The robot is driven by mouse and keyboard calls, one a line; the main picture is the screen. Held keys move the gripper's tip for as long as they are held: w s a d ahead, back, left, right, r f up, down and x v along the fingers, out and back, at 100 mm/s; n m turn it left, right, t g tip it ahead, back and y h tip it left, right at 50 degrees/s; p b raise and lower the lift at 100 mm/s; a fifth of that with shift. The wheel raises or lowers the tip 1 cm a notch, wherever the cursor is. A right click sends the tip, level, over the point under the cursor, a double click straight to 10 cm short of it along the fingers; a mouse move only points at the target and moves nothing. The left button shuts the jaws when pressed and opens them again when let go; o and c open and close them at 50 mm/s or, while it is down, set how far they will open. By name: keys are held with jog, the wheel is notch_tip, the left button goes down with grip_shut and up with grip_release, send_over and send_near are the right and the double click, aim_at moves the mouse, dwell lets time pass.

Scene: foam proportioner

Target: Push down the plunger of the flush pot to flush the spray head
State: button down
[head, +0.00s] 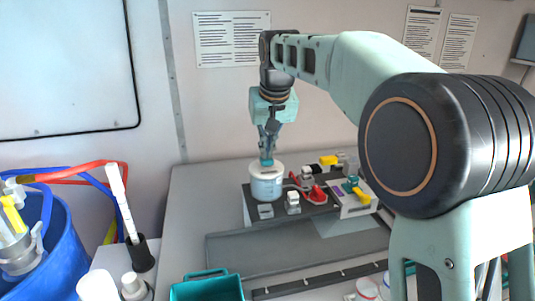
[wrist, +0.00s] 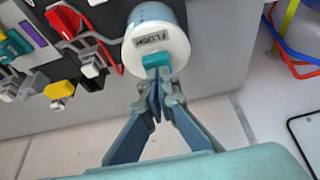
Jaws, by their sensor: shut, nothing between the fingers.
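The flush pot (head: 266,184) is a white cylinder with a label, standing on the dark panel in the head view. In the wrist view the flush pot (wrist: 172,38) shows its white lid with a "FLUSH" label. Its teal plunger (wrist: 155,61) stands at the lid, right at my fingertips. My gripper (wrist: 157,76) is shut, with its tips together at the plunger; whether they touch it I cannot tell. In the head view my gripper (head: 268,150) points down over the pot's top. The spray head I cannot make out for certain.
A blue bucket (head: 60,235) with hoses stands at the left. A teal bin (head: 207,289) is at the front. The grey bench strip before the panel is clear.

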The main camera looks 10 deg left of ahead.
jog(key=shift+f, duration=0.1)
notch_tip(320, 180, up, 8)
jog(key=p, duration=0.8)
jog(key=shift+a, duration=0.1)
dwell(1.3)
